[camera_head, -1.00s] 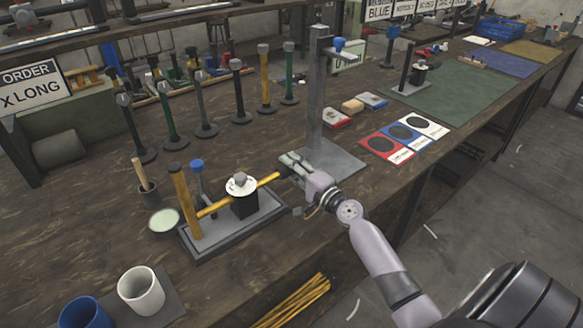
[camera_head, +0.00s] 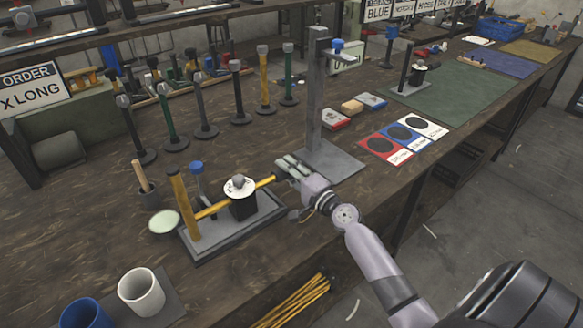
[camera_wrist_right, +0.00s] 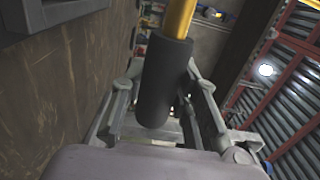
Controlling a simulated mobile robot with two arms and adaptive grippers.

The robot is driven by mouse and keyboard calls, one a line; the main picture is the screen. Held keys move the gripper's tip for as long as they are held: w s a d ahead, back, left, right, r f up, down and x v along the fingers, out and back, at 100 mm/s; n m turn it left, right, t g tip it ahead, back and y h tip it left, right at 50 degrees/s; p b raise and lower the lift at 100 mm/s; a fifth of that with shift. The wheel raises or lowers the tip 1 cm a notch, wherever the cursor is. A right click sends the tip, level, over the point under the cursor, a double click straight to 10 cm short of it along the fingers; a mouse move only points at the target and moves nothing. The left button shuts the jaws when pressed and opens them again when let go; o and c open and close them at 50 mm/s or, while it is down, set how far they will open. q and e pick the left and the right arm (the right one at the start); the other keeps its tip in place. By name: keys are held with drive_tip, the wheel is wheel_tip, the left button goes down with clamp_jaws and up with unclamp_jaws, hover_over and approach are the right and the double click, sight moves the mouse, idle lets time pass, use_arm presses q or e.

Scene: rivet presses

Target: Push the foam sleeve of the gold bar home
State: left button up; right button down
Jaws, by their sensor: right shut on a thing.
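The gold bar (camera_head: 207,211) lies level in a fixture on a grey base plate (camera_head: 213,247). It runs from an upright gold post (camera_head: 184,203) through a black block (camera_head: 243,207) topped by a white disc (camera_head: 239,187). My right gripper (camera_head: 284,170) is at the bar's right end. In the right wrist view, the black foam sleeve (camera_wrist_right: 167,82) stands between its fingers, with the gold bar (camera_wrist_right: 181,18) coming out of the sleeve's far end. The gripper is shut on the sleeve. In the head view the sleeve is hidden by the gripper. My left gripper is not in view.
A grey column press (camera_head: 316,95) stands on its plate just behind my right gripper. A blue-topped lever (camera_head: 197,168) is beside the fixture. A white cup (camera_head: 141,290) and a blue cup (camera_head: 85,313) are at front left. Several hammer-like tools stand behind.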

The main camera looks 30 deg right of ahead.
sight(270, 183)
drive_tip(key=a, duration=0.2)
drive_tip(key=a+p, duration=0.1)
drive_tip(key=a, duration=0.2)
drive_tip(key=shift+s+a+p, duration=0.25)
drive_tip(key=shift+a+p, duration=0.1)
drive_tip(key=shift+a, duration=0.05)
drive_tip(key=shift+a+f, duration=0.1)
drive_tip(key=shift+a, duration=0.25)
drive_tip(key=c, duration=1.3)
unclamp_jaws()
drive_tip(key=shift+o, duration=0.5)
drive_tip(key=shift+d, duration=0.1)
drive_tip(key=s, duration=0.8)
drive_tip(key=s+d, duration=0.1)
drive_tip(key=s, duration=0.3)
